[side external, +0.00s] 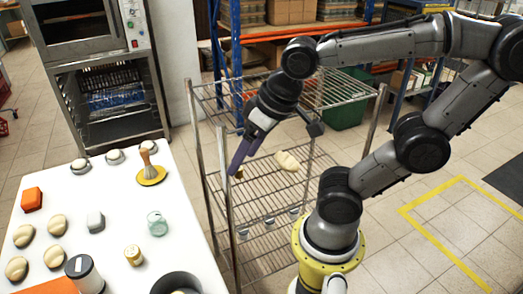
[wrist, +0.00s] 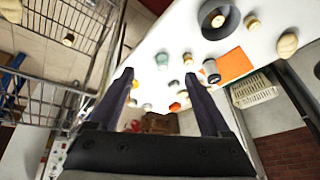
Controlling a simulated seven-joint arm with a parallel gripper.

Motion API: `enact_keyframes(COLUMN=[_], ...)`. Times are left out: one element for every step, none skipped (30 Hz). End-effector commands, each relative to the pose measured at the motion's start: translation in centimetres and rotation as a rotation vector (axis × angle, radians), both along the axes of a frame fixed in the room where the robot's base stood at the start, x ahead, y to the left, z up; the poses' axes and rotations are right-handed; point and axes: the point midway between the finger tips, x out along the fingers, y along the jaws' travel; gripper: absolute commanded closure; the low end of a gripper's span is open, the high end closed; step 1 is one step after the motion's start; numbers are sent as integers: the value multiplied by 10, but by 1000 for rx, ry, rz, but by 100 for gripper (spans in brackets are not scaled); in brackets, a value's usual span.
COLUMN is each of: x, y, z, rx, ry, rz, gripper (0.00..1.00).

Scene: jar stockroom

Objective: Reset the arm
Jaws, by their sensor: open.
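My gripper (side external: 238,168) hangs over the wire rack, just right of the white table (side external: 120,215) in the side view. Its dark fingers point down. In the wrist view my gripper (wrist: 159,76) has its two fingers spread wide apart, with nothing held between them. The table and small things on it show beyond the fingers there. My arm reaches across from the right, raised and bent, above the rack.
The wire rack (side external: 222,180) stands right of the table, with a pale loaf (side external: 288,162) on a shelf. The table holds loaves, an orange block (side external: 32,199), a teal jar (side external: 157,223) and a dark bowl (side external: 177,281). An oven (side external: 95,35) stands behind.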

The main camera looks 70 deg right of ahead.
Motion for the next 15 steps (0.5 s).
enact_keyframes(x=[-10,-14,-19,-22,-24,-27,-28,-28,-29,-29,-29,-29,-28,-28,-28], y=[-6,-8,-11,-12,-13,-14,-15,-15,-15,-15,-15,-15,-15,-15,-15], z=[3,3,3,4,4,4,4,3,3,3,3,4,4,4,4], rx=[-29,-45,-65,-77,-87,-97,-102,-104,-107,-108,-108,-108,-108,-107,-107], ry=[-27,-37,-46,-52,-57,-61,-63,-63,-64,-63,-63,-63,-63,-63,-63], rz=[34,58,85,101,116,128,135,139,143,144,145,144,144,145,145], gripper=[19,19,19,19,19,19,19,19,19,19,19,19,19,19,19])
